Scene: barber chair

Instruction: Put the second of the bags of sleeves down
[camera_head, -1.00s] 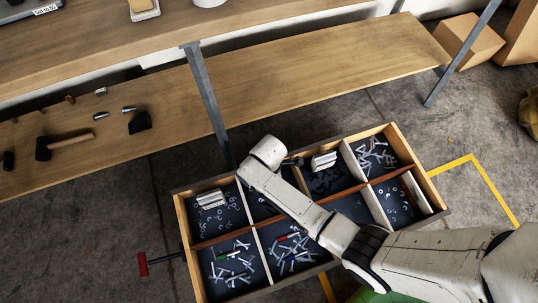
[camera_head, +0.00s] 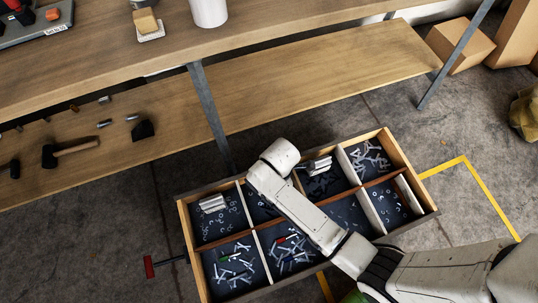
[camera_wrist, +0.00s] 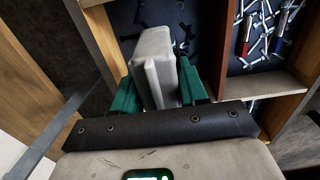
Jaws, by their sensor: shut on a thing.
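My gripper (camera_head: 300,163) is shut on a pale, ribbed bag of sleeves (camera_head: 319,165), at the back middle of the divided box (camera_head: 283,284). In the wrist view, the green fingers (camera_wrist: 157,88) of my gripper clasp this grey-white bag (camera_wrist: 153,58) from both sides. The bag is over the back compartment left of the rightmost one; I cannot tell whether it touches the floor there. Another pale bag (camera_head: 212,204) lies in the back left compartment among small rings. My arm hides part of the box's middle.
Bolts and coloured pens (camera_head: 290,250) fill the front left compartments. Thin pale dividers and a brown middle divider (camera_head: 222,238) part the box. A wooden shelf (camera_head: 320,85) and its metal leg (camera_head: 209,115) stand behind. Cardboard boxes (camera_head: 460,45) are back right.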

